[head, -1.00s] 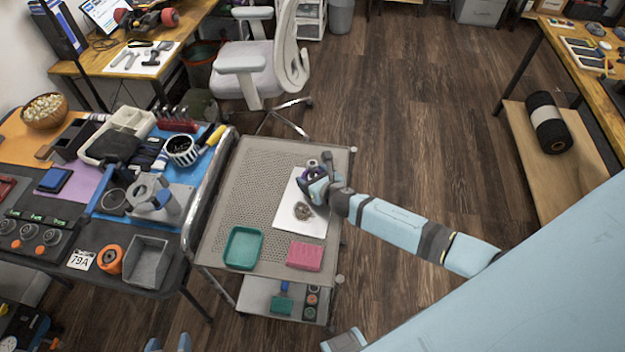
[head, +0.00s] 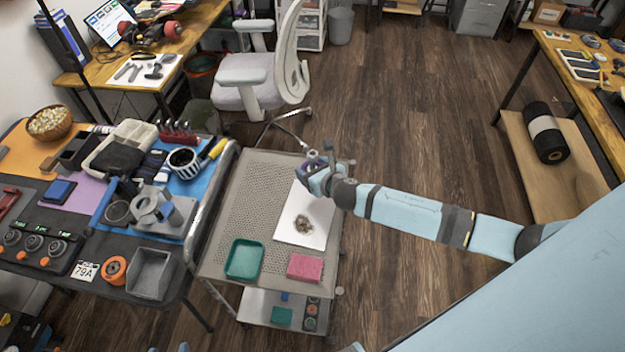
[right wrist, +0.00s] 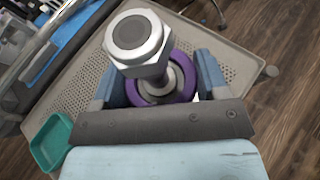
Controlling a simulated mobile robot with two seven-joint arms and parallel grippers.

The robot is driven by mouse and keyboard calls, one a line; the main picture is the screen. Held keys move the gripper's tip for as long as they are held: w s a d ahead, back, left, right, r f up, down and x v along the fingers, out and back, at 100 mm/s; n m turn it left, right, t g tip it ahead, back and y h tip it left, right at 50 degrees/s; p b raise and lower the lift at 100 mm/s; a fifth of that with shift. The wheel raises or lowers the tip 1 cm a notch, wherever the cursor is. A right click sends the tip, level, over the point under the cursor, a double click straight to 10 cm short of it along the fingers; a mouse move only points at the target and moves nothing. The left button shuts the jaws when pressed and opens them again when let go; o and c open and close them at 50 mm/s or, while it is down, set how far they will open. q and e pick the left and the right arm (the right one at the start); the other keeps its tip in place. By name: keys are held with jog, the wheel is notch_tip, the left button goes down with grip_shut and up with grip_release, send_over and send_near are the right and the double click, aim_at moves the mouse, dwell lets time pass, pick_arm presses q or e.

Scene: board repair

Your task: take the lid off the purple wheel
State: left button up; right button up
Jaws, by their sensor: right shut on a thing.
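The purple wheel (right wrist: 162,92) shows in the right wrist view between the two blue-grey fingers of my right gripper (right wrist: 160,88). A silver hex-shaped piece with a dark round face (right wrist: 133,40) stands out from its middle on a metal shaft, toward the camera, and hides part of the wheel. I cannot tell whether this piece is the lid. In the head view my right gripper (head: 314,172) is over the far part of the cart, shut on the wheel, which shows only as a small purple patch.
The perforated cart top (head: 245,205) carries a white sheet (head: 304,240) with a brownish clump (head: 303,224), a green tray (head: 244,260) and a pink block (head: 305,267). A crowded workbench with a grey bin (head: 150,274) stands at left. An office chair (head: 262,85) is behind the cart.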

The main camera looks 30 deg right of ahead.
aim_at(312, 155)
notch_tip(312, 155, up, 10)
jog(key=shift+r+p, duration=0.2)
jog(key=shift+p, duration=0.15)
jog(key=o, duration=0.4)
jog(key=c, duration=0.6)
jog(key=shift+o, duration=0.2)
